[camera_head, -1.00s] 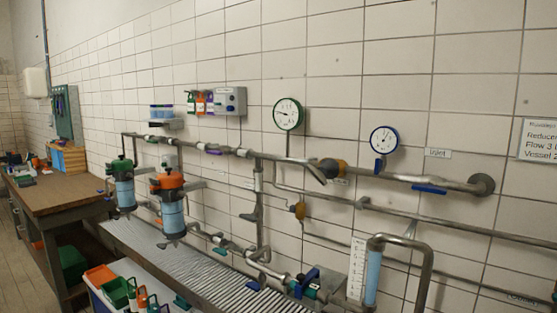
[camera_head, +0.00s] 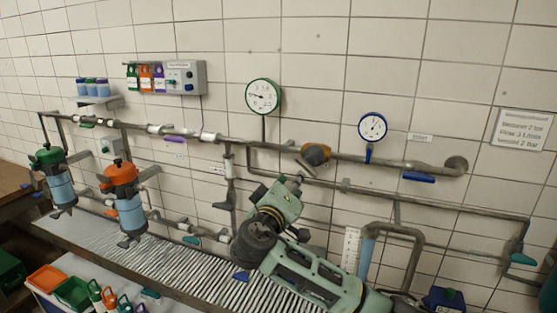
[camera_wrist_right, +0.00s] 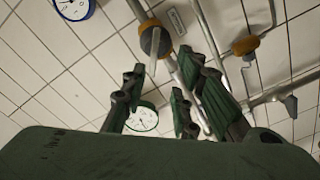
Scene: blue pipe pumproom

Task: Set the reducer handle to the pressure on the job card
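The reducer (camera_head: 317,154) is an orange-brown knob with a grey handle on the upper wall pipe. In the right wrist view the reducer knob (camera_wrist_right: 155,41) shows its grey handle (camera_wrist_right: 152,67) pointing toward the picture's bottom. The job card (camera_head: 521,129) hangs on the wall at right; its small text seems to list reducer, flow and vessel values. My right gripper (camera_head: 292,184) is just below and left of the reducer, apart from it. In the wrist view its fingers (camera_wrist_right: 160,95) are spread and empty. My left gripper is not in view.
A green-rimmed gauge (camera_head: 263,96) and a blue-rimmed gauge (camera_head: 373,127) are on the wall. Orange (camera_head: 124,192) and green (camera_head: 57,180) filter vessels stand at left. The lower pipe (camera_head: 440,203) runs to the right. A clear tube (camera_head: 366,255) stands beside my arm.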

